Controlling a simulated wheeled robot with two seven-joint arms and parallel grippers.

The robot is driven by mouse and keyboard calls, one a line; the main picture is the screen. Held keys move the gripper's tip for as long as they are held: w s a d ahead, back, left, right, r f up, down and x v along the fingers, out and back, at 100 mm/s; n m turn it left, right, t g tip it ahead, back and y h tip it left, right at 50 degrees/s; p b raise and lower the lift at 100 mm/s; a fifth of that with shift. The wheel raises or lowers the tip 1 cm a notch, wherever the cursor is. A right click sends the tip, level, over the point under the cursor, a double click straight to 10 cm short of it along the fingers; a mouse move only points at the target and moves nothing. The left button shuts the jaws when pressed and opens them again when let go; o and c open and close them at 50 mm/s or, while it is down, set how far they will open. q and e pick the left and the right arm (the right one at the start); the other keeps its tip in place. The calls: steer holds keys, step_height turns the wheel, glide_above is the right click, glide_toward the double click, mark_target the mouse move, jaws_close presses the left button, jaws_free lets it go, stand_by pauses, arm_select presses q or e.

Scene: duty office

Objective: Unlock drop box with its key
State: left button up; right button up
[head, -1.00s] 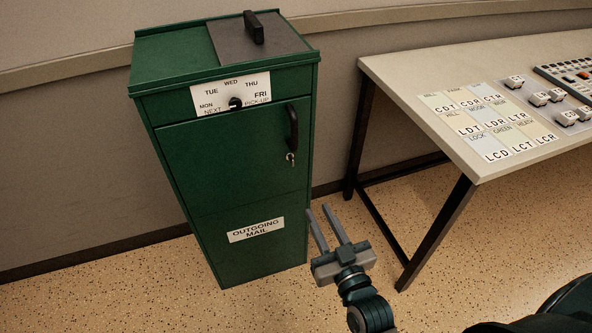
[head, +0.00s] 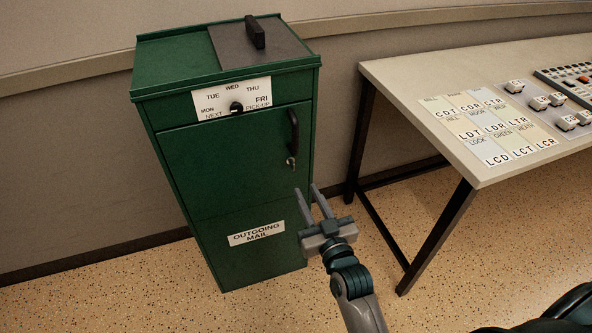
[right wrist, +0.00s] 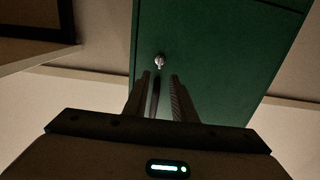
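The green drop box (head: 235,160) stands against the wall, its door closed. A small silver key (head: 291,162) sits at the lock below the black door handle (head: 293,130). In the right wrist view the key (right wrist: 159,61) shows on the green door (right wrist: 205,60), just beyond the fingertips. My right gripper (head: 308,190) is open and empty, in front of the door's right side and a little below the key. It is apart from the key. My left gripper is not in view.
A table (head: 420,70) with lettered cards (head: 490,125) and a control panel (head: 575,75) stands to the right; its dark legs are near my right arm. The floor in front is clear.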

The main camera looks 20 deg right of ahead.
mark_target(294, 167)
steer(key=w, duration=0.9)
steer(key=shift+w+a, duration=0.15)
steer(key=shift+w, duration=0.05)
jaws_close()
